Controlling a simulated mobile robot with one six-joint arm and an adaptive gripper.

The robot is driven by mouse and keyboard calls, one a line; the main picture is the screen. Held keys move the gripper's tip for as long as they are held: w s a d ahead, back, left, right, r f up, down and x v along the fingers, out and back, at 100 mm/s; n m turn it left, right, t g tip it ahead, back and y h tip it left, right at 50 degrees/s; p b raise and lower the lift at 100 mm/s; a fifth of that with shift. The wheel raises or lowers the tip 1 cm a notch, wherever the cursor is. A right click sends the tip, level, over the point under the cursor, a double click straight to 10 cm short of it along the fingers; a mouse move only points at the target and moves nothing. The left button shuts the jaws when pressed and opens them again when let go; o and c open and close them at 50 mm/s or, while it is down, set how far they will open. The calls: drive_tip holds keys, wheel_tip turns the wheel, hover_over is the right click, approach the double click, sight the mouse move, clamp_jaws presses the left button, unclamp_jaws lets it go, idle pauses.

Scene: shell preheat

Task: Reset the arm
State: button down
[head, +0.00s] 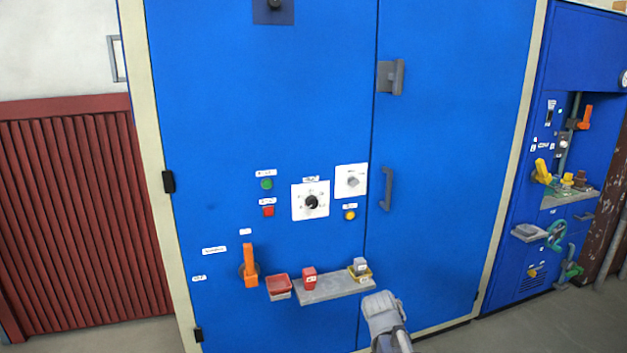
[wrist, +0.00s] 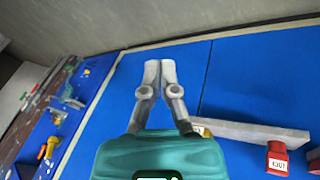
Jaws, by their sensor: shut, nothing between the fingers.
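My gripper (wrist: 160,68) shows in the wrist view. Its two grey fingers are together with nothing between them, in front of the blue cabinet front (wrist: 188,62) and clear of the shelf. In the head view a grey part of my arm (head: 384,312) rises from the bottom edge, just below the right end of the grey shelf (head: 322,291). I cannot make out the fingertips there.
The shelf holds a red block (head: 309,278) and a grey block (head: 360,266) in a yellow holder. A red tray (head: 279,285) and an orange lever (head: 249,262) are to the left. A door handle (head: 386,188) juts out above. A second blue panel (head: 520,190) with valves stands right.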

drive_tip(key=s+a+f+n+g+y, duration=0.15)
drive_tip(key=s+a+y, duration=0.3)
drive_tip(key=s, duration=0.45)
wheel_tip(320, 180, up, 26)
drive_tip(key=g+p, duration=0.1)
drive_tip(key=p, duration=2.4)
drive_tip(key=shift+s+a+f+p, duration=0.2)
drive_tip(key=shift+s+p, duration=0.15)
drive_tip(key=shift+p, duration=0.05)
